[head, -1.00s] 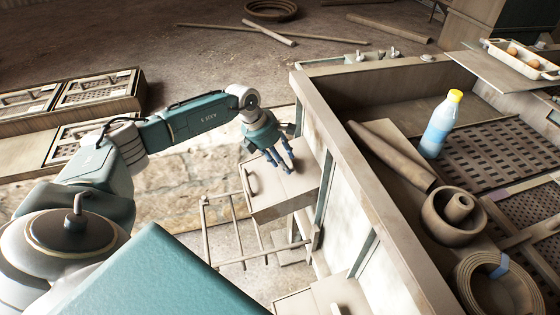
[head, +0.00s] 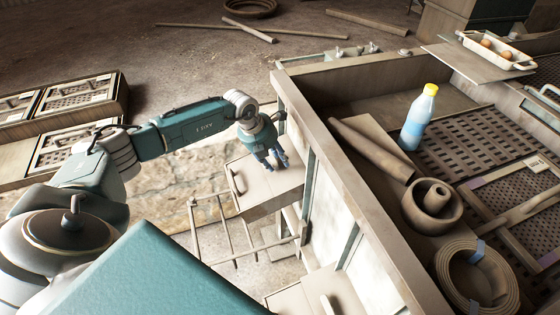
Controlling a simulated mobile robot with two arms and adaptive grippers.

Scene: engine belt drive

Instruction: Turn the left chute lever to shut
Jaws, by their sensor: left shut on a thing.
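My left gripper (head: 272,163) comes down over the top of a pale box-shaped chute (head: 262,198) on the machine's outer side. Its blue-grey fingers are drawn together at the chute's wall end. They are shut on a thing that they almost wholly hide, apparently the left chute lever. I cannot tell the lever's angle. A bar handle (head: 236,180) on the chute's left edge stands apart from the fingers. A second pale box (head: 312,290) with a similar handle (head: 328,305) shows at the bottom. My right gripper is out of view.
The machine's high wall (head: 362,180) runs close to the gripper's right. A thin rail frame (head: 227,228) stands below the chute. Vented crates (head: 75,100) are left.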

